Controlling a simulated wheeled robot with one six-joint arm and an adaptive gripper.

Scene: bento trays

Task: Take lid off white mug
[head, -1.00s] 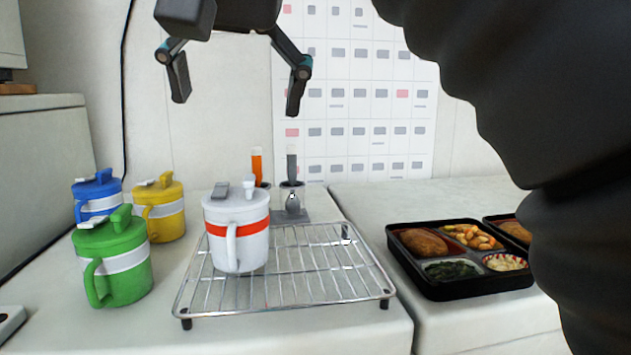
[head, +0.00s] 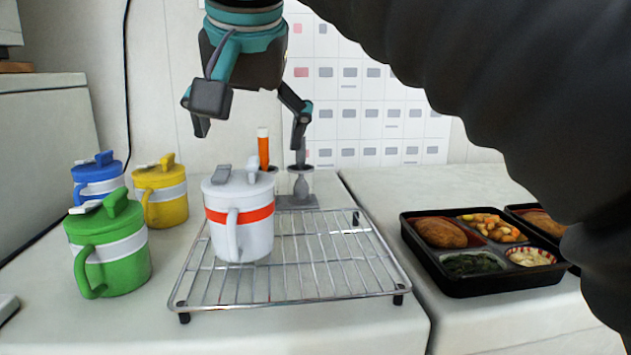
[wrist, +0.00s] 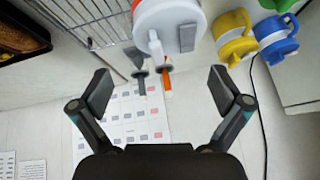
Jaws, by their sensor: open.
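The white mug (head: 240,228) with a red band stands upright on the wire rack, its handle toward the camera. Its white lid (head: 238,184) is on top, with a grey tab and a raised knob. My gripper (head: 250,130) is open and empty above the mug, apart from the lid. In the wrist view, my gripper (wrist: 160,95) has its fingers wide apart, and the lid (wrist: 165,18) shows at the top edge, partly cut off. The mug's body is mostly hidden under the lid there.
The wire rack (head: 330,262) stands on the counter. Green (head: 122,270), yellow (head: 165,207) and blue (head: 86,187) lidded mugs stand to the left. Small holders with an orange stick (head: 263,147) and a grey utensil (head: 300,180) stand behind. A black bento tray (head: 480,284) is at right.

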